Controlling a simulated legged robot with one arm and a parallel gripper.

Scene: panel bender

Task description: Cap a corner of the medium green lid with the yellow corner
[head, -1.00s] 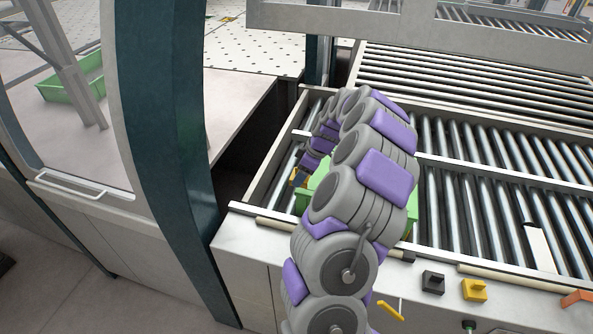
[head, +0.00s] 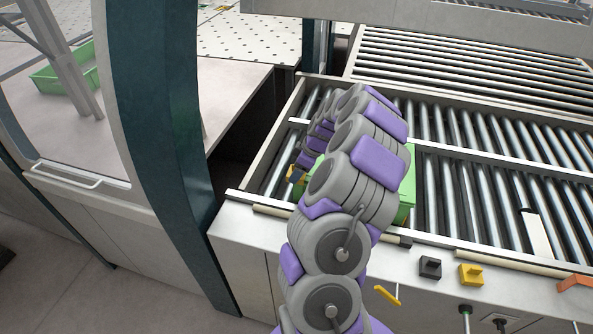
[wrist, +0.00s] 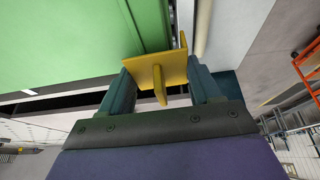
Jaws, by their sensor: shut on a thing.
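The green lid (head: 408,188) lies on the rollers, mostly hidden behind my arm in the head view. In the wrist view the green lid (wrist: 75,40) fills the upper left, with its edge and a corner near my fingers. My gripper (wrist: 163,78) is shut on the yellow corner (wrist: 152,72), a bent piece with a short middle tab. The yellow corner is close beside the lid's edge; whether they touch cannot be told. In the head view my gripper (head: 297,174) is small and partly hidden at the lid's left side.
A yellow block (head: 471,275) and a black block (head: 430,268) sit on the front ledge. An orange piece (head: 575,284) lies farther right. A green crate (head: 62,78) stands behind the left window. A dark teal post (head: 165,120) rises left of the rollers.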

